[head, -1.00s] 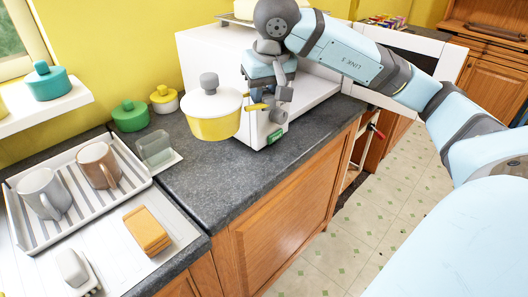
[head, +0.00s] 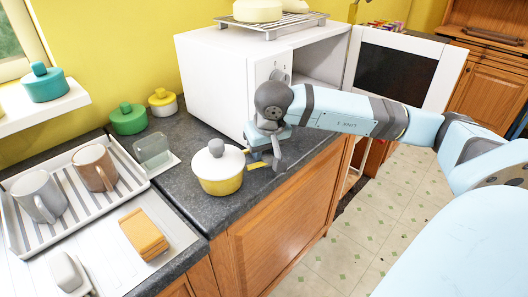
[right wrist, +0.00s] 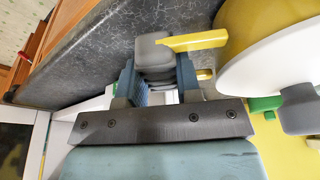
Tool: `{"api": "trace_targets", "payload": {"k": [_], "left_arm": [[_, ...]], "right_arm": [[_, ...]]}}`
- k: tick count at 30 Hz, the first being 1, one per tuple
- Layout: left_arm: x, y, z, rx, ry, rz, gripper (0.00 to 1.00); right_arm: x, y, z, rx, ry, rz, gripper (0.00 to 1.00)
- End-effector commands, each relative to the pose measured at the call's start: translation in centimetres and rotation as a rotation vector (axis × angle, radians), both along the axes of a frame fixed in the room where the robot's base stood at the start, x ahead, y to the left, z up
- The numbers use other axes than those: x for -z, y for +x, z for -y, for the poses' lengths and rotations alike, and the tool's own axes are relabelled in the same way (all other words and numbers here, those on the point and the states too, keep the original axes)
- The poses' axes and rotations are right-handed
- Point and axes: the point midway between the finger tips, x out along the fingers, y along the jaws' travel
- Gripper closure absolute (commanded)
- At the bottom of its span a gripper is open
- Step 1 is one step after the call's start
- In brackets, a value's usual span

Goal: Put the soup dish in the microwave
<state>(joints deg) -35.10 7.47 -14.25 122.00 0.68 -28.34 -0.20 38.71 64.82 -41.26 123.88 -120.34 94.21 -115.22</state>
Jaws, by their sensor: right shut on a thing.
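The soup dish (head: 221,186) is a yellow pot with a white lid, a grey knob and a yellow side handle. It is upright at the counter, left of and in front of the microwave; whether its base touches the counter I cannot tell. My right gripper (head: 268,158) is to its right, shut on its handle. In the right wrist view the handle (right wrist: 200,40) lies at the fingers, with the white lid (right wrist: 262,62) at right. The white microwave (head: 215,85) stands behind, its door (head: 446,82) swung open to the right, its cavity partly visible. My left gripper is not in view.
A green pot (head: 129,121) and a small yellow pot (head: 163,106) stand behind the dish. A dish rack (head: 84,205) with two mugs and a yellow sponge (head: 144,236) are at left. A wire rack (head: 283,24) sits on the microwave. The counter in front (head: 205,212) is clear.

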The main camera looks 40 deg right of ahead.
Motion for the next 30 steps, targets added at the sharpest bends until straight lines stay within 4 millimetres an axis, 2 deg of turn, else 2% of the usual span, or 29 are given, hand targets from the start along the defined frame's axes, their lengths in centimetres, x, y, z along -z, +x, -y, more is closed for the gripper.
{"api": "trace_targets", "payload": {"k": [11, 12, 15, 25, 30], "left_arm": [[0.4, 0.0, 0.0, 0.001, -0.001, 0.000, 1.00], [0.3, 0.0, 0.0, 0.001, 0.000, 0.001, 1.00], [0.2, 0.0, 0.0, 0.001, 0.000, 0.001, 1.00], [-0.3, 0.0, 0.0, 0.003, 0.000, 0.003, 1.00], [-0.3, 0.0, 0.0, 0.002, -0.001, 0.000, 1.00]], "right_arm": [[0.5, 0.1, 0.0, 0.000, 0.001, 0.006, 1.00], [0.6, 0.0, 0.0, 0.001, 0.001, 0.002, 0.66], [0.5, 0.0, 0.0, 0.001, 0.001, 0.002, 0.43], [0.2, 0.0, 0.0, 0.001, 0.001, 0.001, 0.43], [-1.9, -0.4, -0.2, -0.001, 0.001, 0.006, 0.43]]}}
